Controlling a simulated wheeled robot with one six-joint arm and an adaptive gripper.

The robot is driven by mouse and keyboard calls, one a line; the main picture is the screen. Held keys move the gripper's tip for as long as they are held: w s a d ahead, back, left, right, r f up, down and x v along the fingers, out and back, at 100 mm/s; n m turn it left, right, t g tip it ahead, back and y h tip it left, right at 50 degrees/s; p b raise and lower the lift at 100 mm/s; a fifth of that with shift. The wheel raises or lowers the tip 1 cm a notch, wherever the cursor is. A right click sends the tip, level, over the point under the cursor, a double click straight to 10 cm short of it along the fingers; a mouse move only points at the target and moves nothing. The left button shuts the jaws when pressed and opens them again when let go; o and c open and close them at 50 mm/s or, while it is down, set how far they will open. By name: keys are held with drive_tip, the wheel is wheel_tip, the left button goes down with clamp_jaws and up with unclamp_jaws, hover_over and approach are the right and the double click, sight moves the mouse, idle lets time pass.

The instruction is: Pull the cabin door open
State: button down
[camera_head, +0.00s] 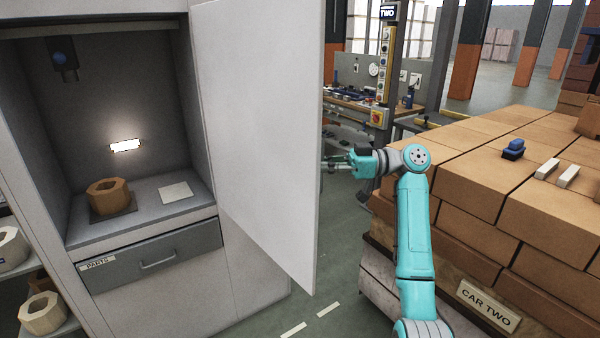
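The cabin door (262,125) is a white panel standing wide open, swung out to the right of the cabin (204,100). The inside of the cabin is in plain view. A brown ring-shaped block (109,197) sits on a dark pad inside, with a light square plate (175,192) beside it. My gripper (342,160) is to the right of the door's free edge and points left towards it. A gap seems to show between them. The fingers are small and dark here, and I cannot tell whether they are open or shut. No door handle shows on this face.
A brick stack (470,180) labelled CAR TWO stands close on the right, beside my arm. A grey drawer (150,258) marked PARTS is below the cabin opening. A workbench (360,105) stands behind. Floor (345,240) shows between the door and the bricks.

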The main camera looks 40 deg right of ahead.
drive_tip(key=shift+n+g+y, duration=0.4)
drive_tip(key=shift+n+g, duration=0.2)
drive_tip(key=shift+g, duration=0.1)
drive_tip(key=shift+w+d, duration=0.15)
drive_tip(key=shift+d, duration=1.2)
drive_tip(key=shift+w+d, duration=0.15)
drive_tip(key=shift+d, duration=1.2)
drive_tip(key=shift+f, duration=0.1)
drive_tip(key=c, duration=1.2)
unclamp_jaws()
drive_tip(key=v, duration=1.2)
